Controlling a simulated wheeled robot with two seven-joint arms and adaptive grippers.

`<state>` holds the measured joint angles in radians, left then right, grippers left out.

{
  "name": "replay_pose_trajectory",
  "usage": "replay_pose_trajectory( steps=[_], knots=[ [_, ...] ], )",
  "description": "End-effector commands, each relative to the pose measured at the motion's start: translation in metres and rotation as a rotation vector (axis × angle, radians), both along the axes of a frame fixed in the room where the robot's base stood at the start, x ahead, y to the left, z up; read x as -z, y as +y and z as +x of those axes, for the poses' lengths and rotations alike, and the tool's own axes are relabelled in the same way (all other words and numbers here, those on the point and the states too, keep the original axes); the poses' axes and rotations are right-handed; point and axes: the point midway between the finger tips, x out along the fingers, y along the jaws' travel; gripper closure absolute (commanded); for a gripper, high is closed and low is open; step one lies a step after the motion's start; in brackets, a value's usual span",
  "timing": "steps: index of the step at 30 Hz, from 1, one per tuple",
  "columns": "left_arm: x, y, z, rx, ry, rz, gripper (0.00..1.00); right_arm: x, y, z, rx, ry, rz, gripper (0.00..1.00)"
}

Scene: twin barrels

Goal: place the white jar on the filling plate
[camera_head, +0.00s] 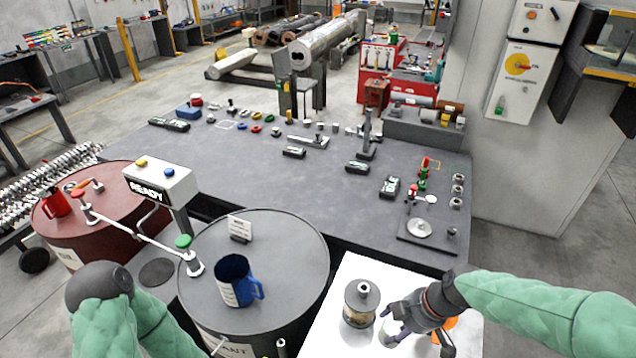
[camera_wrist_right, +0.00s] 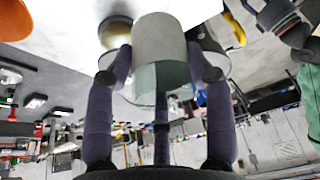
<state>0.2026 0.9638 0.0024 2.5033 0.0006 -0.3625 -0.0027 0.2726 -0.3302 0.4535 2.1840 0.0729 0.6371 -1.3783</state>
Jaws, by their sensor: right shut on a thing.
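The white jar (camera_wrist_right: 160,42) is between the fingers of my right gripper (camera_wrist_right: 165,75) in the right wrist view; its upper part there is white and its other end is clear greenish glass. In the head view the jar (camera_head: 391,332) is partly hidden by my right gripper (camera_head: 402,322), which is shut on it at the white stand at lower right. I cannot tell whether the jar touches the stand. A round silver plate (camera_head: 420,227) on a dark square base lies at the bench's right front corner and looks like the filling plate; it is bare. My left gripper is not in view.
A dark-lidded canister (camera_head: 361,302) stands just left of the jar on the white stand (camera_head: 343,272). An orange thing (camera_head: 447,325) is partly hidden behind my right gripper. A grey barrel (camera_head: 290,240) bears a blue mug (camera_head: 234,281). The grey bench's middle (camera_head: 260,165) is clear.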

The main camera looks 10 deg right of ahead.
Motion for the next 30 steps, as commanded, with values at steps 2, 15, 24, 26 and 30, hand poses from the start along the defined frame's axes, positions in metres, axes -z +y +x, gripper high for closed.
replay_pose_trajectory(
  steps=[2, 15, 24, 26, 30],
  knots=[
    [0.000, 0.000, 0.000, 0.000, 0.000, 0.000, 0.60, 0.000, 0.000, 0.000, 0.000, -0.001, 0.000, 1.00],
    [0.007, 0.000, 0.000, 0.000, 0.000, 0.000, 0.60, 0.034, 0.000, -0.001, -0.001, 0.004, 0.001, 1.00],
    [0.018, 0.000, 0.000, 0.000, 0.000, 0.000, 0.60, 0.085, 0.000, -0.001, 0.001, 0.005, 0.002, 1.00],
    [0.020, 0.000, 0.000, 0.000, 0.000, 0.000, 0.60, 0.096, 0.000, -0.001, 0.001, 0.004, 0.003, 1.00],
    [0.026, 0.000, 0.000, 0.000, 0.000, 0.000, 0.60, 0.120, 0.000, 0.000, 0.001, 0.003, 0.002, 1.00]
  ],
)
